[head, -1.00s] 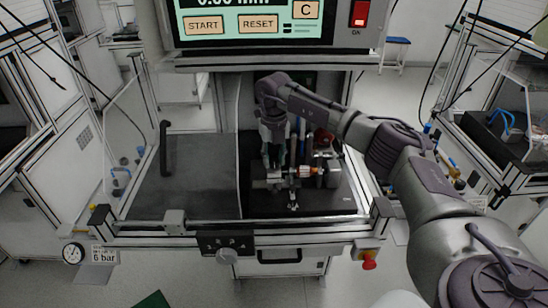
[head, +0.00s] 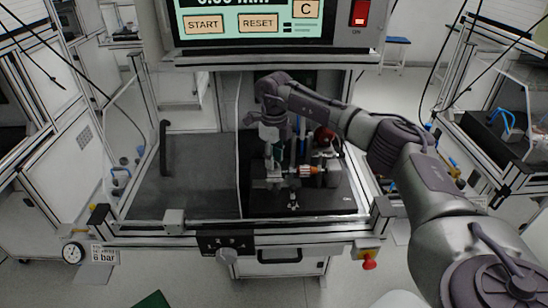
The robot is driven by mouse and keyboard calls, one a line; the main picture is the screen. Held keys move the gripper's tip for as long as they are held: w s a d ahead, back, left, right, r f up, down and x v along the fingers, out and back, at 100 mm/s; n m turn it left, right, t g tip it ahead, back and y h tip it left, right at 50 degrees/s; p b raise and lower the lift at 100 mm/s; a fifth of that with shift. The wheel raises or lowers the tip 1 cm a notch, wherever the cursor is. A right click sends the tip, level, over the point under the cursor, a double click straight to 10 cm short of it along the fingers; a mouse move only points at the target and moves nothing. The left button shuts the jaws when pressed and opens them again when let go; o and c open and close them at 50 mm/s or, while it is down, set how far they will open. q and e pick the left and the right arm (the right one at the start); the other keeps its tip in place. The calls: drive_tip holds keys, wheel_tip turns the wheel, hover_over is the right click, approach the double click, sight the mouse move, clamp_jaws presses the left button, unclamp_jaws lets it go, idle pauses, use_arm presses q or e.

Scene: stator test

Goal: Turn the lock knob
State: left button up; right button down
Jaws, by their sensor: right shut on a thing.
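My right arm reaches in from the right over the dark work plate of the test station. My right gripper (head: 272,178) points down at the left end of the test fixture (head: 330,172). It is shut on a small part there, which I take as the lock knob; the fingers mostly hide it. An orange-copper part (head: 308,170) sits just right of the fingers. A red round part (head: 324,134) stands behind the fixture. My left gripper is not in view.
The left half of the station plate (head: 190,190) is bare, with a black upright handle (head: 163,148) at its side. A grey rotary knob (head: 227,256) and a red button (head: 369,263) are on the front rail. The display panel (head: 255,25) hangs above.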

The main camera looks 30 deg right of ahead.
drive_tip(key=shift+r, duration=0.1)
idle(0.4)
drive_tip(key=c, duration=0.8)
unclamp_jaws()
wheel_tip(320, 180, up, 12)
drive_tip(key=shift+f, duration=0.1)
